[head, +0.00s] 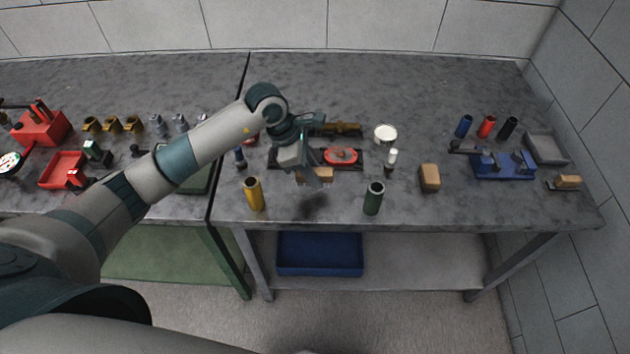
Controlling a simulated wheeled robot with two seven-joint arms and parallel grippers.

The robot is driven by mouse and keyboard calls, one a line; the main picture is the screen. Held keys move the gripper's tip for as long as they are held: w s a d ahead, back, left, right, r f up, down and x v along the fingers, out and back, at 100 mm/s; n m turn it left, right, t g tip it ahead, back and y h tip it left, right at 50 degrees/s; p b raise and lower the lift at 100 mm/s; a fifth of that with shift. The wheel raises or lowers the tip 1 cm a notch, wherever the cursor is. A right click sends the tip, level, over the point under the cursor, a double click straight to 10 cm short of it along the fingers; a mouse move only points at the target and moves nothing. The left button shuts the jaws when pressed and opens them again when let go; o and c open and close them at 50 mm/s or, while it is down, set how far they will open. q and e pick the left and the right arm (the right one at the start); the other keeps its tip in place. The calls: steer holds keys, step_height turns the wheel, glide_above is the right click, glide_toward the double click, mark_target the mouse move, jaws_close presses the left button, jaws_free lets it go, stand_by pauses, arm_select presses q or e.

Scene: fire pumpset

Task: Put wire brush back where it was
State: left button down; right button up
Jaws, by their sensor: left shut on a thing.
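My left gripper (313,176) hangs over the front middle of the grey table, pointing down. It is shut on a tan wooden-backed thing, which I take to be the wire brush (325,174). The fingers cover part of it, and its bristles cannot be made out. A dark shadow lies on the table just in front of it, so it seems to be held above the top. My right gripper is not in view.
A dark tray with a red part (341,156) lies just behind the gripper. A yellow cylinder (254,194) and a green cylinder (374,198) stand either side in front. A tan block (430,178), a blue fixture (503,165) and a grey tray (546,148) are to the right.

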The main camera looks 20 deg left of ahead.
arm_select(q)
steer(key=shift+f+p, duration=0.35)
steer(key=shift+p, duration=0.05)
step_height(320, 180, down, 2)
steer(key=shift+p, duration=0.65)
steer(key=shift+f, duration=0.6)
steer(key=shift+f, duration=0.15)
steer(key=c, duration=1.5)
jaws_free()
steer(key=shift+o, duration=0.2)
